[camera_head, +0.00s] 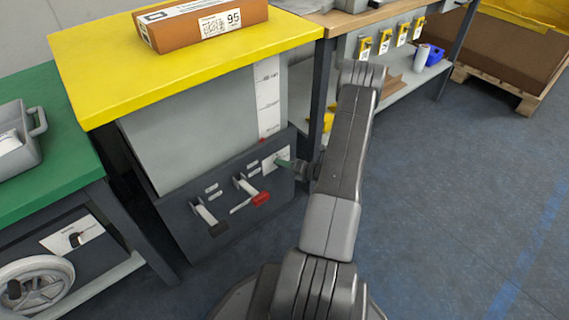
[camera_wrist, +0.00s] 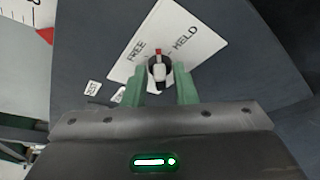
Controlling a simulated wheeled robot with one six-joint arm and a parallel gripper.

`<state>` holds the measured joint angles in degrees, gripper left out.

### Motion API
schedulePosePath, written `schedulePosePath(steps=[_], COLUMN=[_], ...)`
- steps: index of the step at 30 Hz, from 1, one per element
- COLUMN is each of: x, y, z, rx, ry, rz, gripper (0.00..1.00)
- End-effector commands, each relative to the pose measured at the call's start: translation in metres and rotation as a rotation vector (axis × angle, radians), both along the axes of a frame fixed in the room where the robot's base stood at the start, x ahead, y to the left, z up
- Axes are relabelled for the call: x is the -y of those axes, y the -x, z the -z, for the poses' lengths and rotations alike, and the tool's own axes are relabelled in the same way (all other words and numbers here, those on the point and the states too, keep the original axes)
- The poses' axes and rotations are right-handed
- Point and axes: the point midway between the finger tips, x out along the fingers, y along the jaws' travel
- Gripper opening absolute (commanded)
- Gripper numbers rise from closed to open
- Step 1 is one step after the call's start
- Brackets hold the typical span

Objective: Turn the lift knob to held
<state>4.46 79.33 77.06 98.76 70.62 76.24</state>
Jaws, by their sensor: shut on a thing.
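The lift knob (camera_wrist: 158,72) is dark with a pale grip and a red mark, on a white plate (camera_wrist: 190,35) lettered FREE on the left and HELD on the right. In the wrist view the red mark points up, between the two words. My gripper (camera_wrist: 161,85) has its green fingers closed on the knob, one on each side. In the head view my gripper (camera_head: 285,163) reaches the plate (camera_head: 271,159) at the right of the dark front panel (camera_head: 180,215); the knob is hidden there.
A red-tipped lever (camera_head: 261,199) and a dark-tipped lever (camera_head: 217,229) stick out of the panel left of my gripper. A yellow-topped lift table (camera_head: 180,60) carries a brown box (camera_head: 205,22). A green table (camera_head: 45,150) stands left. Open floor (camera_head: 460,200) lies right.

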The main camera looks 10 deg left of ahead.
Motion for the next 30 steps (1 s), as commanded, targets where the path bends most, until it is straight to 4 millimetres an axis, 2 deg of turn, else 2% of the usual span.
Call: schedulePosePath(steps=[18, 30], x=[0.0026, 0.0025], y=[-0.0023, -0.0027], z=[0.0084, 0.0092], rx=[-0.423, -0.55], ry=[-0.33, -0.427], rz=[0.003, 0.003], gripper=[0.03, 0.03])
